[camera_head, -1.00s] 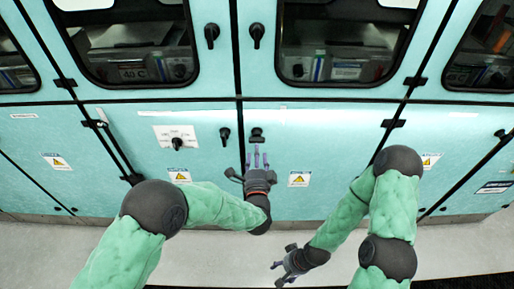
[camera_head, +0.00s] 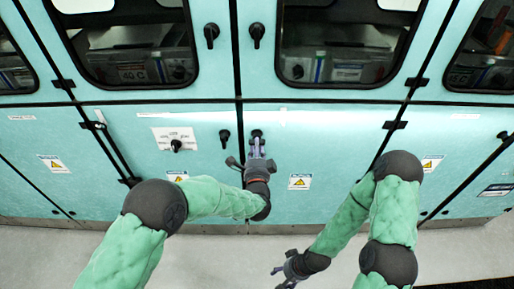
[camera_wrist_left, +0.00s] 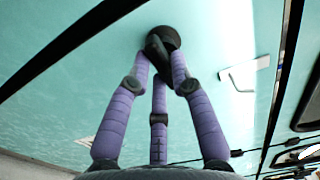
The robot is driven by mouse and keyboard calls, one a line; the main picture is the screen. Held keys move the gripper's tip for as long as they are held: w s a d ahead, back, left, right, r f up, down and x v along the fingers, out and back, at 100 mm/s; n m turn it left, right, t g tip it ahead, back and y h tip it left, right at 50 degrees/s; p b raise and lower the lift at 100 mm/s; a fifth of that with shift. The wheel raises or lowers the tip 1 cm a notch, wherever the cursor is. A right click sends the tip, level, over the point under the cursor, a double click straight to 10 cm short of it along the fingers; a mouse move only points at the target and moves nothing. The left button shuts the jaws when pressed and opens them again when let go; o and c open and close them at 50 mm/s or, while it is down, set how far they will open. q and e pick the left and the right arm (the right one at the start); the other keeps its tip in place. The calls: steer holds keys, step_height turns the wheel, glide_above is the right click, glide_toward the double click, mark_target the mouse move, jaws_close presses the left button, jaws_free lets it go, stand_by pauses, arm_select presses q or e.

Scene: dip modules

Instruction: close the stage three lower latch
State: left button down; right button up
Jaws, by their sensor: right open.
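A black latch (camera_head: 256,133) sits at the top left of the right-hand lower teal door (camera_head: 330,140). My left gripper (camera_head: 256,148) is up against this latch. In the left wrist view its purple fingers (camera_wrist_left: 160,66) are drawn together around the latch's handle, and the round black base (camera_wrist_left: 167,36) shows just beyond the tips. The fingertips partly hide the handle, so its exact angle is hard to tell. A second black latch (camera_head: 224,135) is on the lower door to the left. My right gripper (camera_head: 279,277) is open and empty, low over the floor.
Two black latches (camera_head: 211,34) and (camera_head: 256,33) are on the windowed upper doors. A white plate with a black knob (camera_head: 177,145) is on the left lower door. Black hinges (camera_head: 394,125) stand out at the door edges. The pale floor (camera_head: 430,255) in front is clear.

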arm_select(q)
steer(key=shift+n, duration=0.3)
steer(key=n+b, duration=0.1)
steer(key=n, duration=0.4)
steer(key=n+b, duration=0.1)
steer(key=n, duration=0.5)
steer(key=n+b, duration=0.2)
steer(key=n, duration=0.4)
steer(key=shift+d+r, duration=0.15)
steer(key=shift+d, duration=0.1)
steer(key=shift+n, duration=0.3)
steer(key=c, duration=1.1)
jaws_free()
